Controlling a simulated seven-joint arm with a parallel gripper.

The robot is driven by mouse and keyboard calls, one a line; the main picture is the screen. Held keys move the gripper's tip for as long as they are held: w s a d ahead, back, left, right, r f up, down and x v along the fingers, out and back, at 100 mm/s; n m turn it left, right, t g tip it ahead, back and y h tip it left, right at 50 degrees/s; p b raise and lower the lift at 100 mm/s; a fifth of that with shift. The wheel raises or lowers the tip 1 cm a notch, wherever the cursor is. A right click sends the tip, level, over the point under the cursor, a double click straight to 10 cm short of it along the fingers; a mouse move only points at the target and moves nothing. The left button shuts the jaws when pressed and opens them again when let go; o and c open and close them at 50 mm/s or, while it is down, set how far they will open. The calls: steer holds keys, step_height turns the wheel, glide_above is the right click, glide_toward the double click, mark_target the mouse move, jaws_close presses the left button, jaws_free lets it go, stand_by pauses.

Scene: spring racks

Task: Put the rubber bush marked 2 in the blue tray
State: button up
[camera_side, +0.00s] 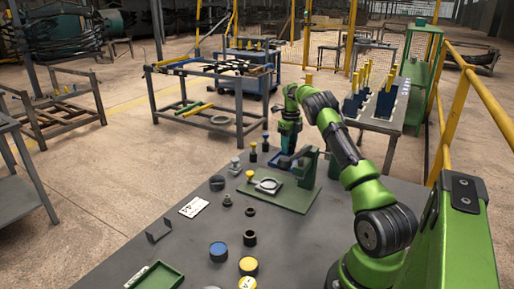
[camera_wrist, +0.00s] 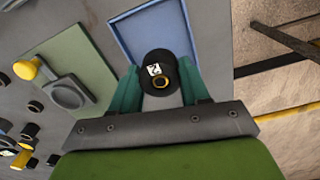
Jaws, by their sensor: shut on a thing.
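My gripper (camera_wrist: 159,82) is shut on a black rubber bush (camera_wrist: 152,56), held between its two teal fingers. In the side view my gripper (camera_side: 289,146) points down at the blue tray (camera_side: 283,164) at the bench's far end. The bush cannot be made out there, and its height above the tray is unclear.
A green plate with an upright fixture (camera_side: 306,163) stands beside the tray. Several yellow-topped and dark parts stand on the grey bench, with a blue-topped cylinder (camera_side: 218,251). A green tray (camera_side: 157,277) and a white card (camera_side: 194,207) lie nearer the camera.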

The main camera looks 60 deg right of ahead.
steer(key=shift+f, duration=2.3)
steer(key=shift+f, duration=0.15)
steer(key=o, duration=0.8)
